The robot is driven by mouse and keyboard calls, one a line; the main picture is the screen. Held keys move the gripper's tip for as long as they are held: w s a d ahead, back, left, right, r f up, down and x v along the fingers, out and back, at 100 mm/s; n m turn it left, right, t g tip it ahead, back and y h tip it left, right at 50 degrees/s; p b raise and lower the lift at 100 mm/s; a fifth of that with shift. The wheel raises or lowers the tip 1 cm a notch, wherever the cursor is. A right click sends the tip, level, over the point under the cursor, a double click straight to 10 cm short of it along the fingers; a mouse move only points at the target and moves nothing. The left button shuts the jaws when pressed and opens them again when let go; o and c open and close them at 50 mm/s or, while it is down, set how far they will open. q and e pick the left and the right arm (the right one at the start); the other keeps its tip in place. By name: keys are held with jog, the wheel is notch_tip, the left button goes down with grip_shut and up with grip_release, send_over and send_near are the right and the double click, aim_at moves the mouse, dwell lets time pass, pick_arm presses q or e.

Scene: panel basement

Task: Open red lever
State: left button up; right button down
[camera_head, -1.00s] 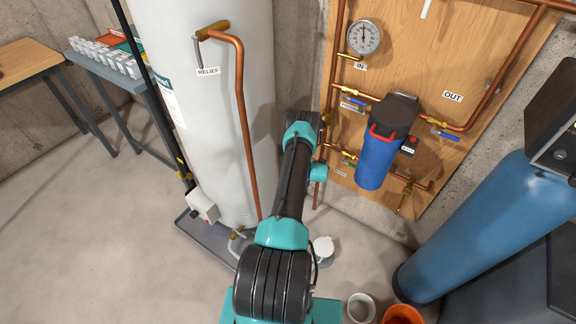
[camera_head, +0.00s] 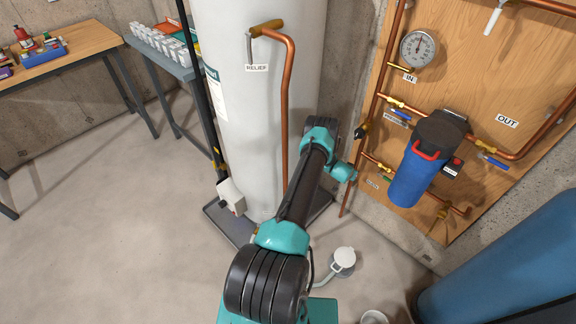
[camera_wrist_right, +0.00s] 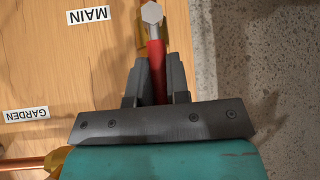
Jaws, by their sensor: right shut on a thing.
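In the right wrist view, the red lever (camera_wrist_right: 156,68) runs from a grey hex nut (camera_wrist_right: 152,13) down between the fingers of my right gripper (camera_wrist_right: 157,80). The fingers are shut on it, one on each side. Brass fitting (camera_wrist_right: 140,32) shows just behind the lever. A label reading MAIN (camera_wrist_right: 88,15) is on the wood to the left. In the head view, my right gripper (camera_head: 361,131) is at the vertical copper pipe on the panel's left edge. The lever is too small or hidden to make out there. My left gripper is not in view.
A blue filter housing (camera_head: 411,178) with a dark cap is right of my right gripper on the wooden panel (camera_head: 470,80). A gauge (camera_head: 418,48) is above. The white tank (camera_head: 262,130) with its copper relief pipe (camera_head: 287,110) stands left of my arm.

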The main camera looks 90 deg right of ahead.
jog(key=shift+d, duration=0.1)
jog(key=c, duration=1.1)
grip_release()
jog(key=v, duration=1.7)
jog(key=shift+r, duration=0.15)
jog(key=shift+w, duration=0.15)
